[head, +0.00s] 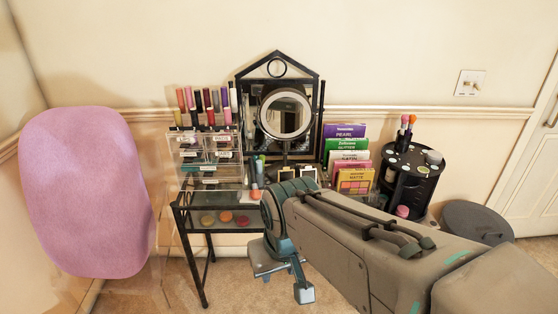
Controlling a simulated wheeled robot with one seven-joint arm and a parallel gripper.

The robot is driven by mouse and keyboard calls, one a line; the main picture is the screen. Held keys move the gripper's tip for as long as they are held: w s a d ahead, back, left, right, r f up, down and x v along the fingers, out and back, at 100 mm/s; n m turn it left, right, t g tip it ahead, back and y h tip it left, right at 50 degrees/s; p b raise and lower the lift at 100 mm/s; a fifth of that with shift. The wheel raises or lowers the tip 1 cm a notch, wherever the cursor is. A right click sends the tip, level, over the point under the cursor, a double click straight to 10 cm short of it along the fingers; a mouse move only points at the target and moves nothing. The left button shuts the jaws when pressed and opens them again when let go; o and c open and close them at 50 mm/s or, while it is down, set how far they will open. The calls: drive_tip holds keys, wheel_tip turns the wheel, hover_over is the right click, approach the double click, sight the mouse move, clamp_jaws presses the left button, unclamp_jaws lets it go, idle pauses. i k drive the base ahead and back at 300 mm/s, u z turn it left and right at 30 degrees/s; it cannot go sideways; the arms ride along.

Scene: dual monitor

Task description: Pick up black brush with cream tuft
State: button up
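Several makeup brushes with dark handles and coloured tips stand upright in the top of a round black organizer (411,173) at the right of the vanity table. A few more upright brush-like items (257,172) stand near the mirror, with green and blue tips. I cannot make out a black brush with a cream tuft among them at this size. My gripper (300,288) hangs low in front of the table, below its top and apart from the brushes.
The black vanity table (192,228) carries a clear lipstick organizer (205,153), a round mirror (285,115) and colourful palettes (349,158). A pink chair back (85,190) stands at left, a dark round bin (478,222) at right. My arm hides the table's right front.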

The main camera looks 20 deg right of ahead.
sight(256, 194)
drive_tip(key=z, duration=0.45)
drive_tip(key=i, duration=1.3)
drive_tip(key=u, duration=0.4)
